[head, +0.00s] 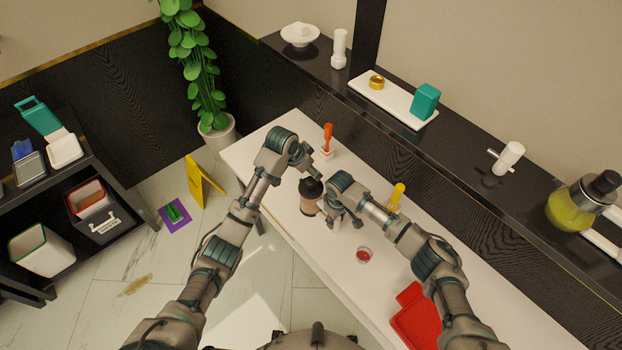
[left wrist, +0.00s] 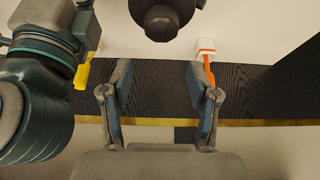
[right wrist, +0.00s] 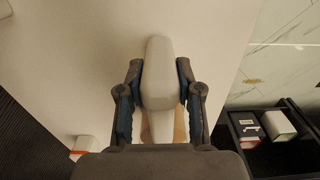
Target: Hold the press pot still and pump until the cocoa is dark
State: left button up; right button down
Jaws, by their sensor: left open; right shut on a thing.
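The press pot (head: 309,206) stands on the white table, with a dark top and a brown body. Its dark top shows at the upper edge of the left wrist view (left wrist: 162,18). My right gripper (head: 331,212) is at the pot's right side, shut on a white rounded handle (right wrist: 157,85). Part of a tan surface shows behind that handle in the right wrist view. My left gripper (left wrist: 156,80) is open and empty; in the head view it is beyond the dark top and partly hidden by its own wrist. The cocoa's colour inside cannot be clearly told.
An orange-handled tool in a white holder (head: 327,149) stands behind the pot. A dark ledge (head: 455,140) runs behind.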

aim_at(309, 181)
pick_arm(q)
notch_tip(309, 181, down, 7)
jog(key=shift+f, duration=0.15)
jog(key=shift+c, duration=0.2)
grip_shut()
